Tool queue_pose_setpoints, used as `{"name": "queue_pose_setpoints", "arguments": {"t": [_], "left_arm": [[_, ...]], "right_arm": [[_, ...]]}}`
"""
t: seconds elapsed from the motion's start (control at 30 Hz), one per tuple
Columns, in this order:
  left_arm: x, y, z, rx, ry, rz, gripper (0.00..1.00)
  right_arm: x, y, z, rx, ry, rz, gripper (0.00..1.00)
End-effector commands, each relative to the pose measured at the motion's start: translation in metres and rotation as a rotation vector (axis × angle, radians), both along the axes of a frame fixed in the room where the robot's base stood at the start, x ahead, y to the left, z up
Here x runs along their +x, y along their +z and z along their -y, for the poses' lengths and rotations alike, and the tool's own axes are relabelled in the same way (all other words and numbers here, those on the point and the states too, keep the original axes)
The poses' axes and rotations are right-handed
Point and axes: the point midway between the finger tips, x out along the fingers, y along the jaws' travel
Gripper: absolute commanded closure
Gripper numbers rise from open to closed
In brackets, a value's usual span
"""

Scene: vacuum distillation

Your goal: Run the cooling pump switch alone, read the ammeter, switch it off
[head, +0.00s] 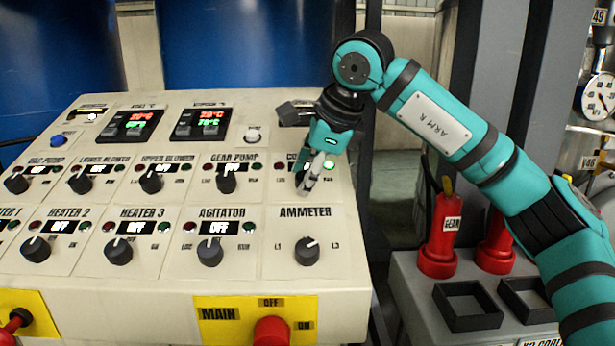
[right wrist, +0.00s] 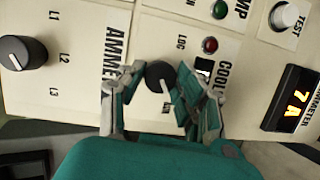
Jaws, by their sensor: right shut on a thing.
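My right gripper (head: 305,190) is at the cooling pump switch on the sloped panel, its fingers shut on the switch's black knob. In the right wrist view the knob (right wrist: 160,75) sits between the fingertips of the gripper (right wrist: 150,80), its white mark toward the run side. The green lamp (head: 328,165) beside the switch glows in the head view. The ammeter display (right wrist: 293,97) shows 7 A in orange in the right wrist view. The ammeter selector knob (head: 307,250), marked L1, L2 and L3, also shows in the right wrist view (right wrist: 22,52). My left gripper is out of view.
The gear pump (head: 227,182), agitator (head: 210,251) and heater 3 (head: 118,251) knobs show OFF windows. Two displays (head: 130,125) (head: 201,122) are lit. A red main switch (head: 271,331) is at the front edge.

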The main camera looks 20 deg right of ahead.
Motion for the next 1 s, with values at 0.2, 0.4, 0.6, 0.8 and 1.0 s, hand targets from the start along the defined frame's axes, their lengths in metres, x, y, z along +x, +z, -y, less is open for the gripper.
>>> {"name": "queue_pose_setpoints", "arguments": {"t": [0.2, 0.4, 0.6, 0.8, 1.0], "left_arm": [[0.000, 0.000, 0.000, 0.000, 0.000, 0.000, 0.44], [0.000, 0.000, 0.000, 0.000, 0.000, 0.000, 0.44], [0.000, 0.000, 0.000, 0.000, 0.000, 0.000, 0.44], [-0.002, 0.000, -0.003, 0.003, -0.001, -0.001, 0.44], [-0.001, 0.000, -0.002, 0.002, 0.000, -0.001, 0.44]], "right_arm": [[0.000, 0.001, 0.000, 0.002, -0.005, 0.003, 0.99], [0.000, 0.001, 0.000, 0.002, -0.004, 0.002, 0.59], [0.000, 0.001, 0.000, 0.002, -0.003, 0.002, 0.44], [0.000, 0.001, 0.000, 0.002, -0.003, 0.002, 0.44], [-0.010, 0.021, 0.004, 0.002, -0.003, 0.005, 0.44]]}}
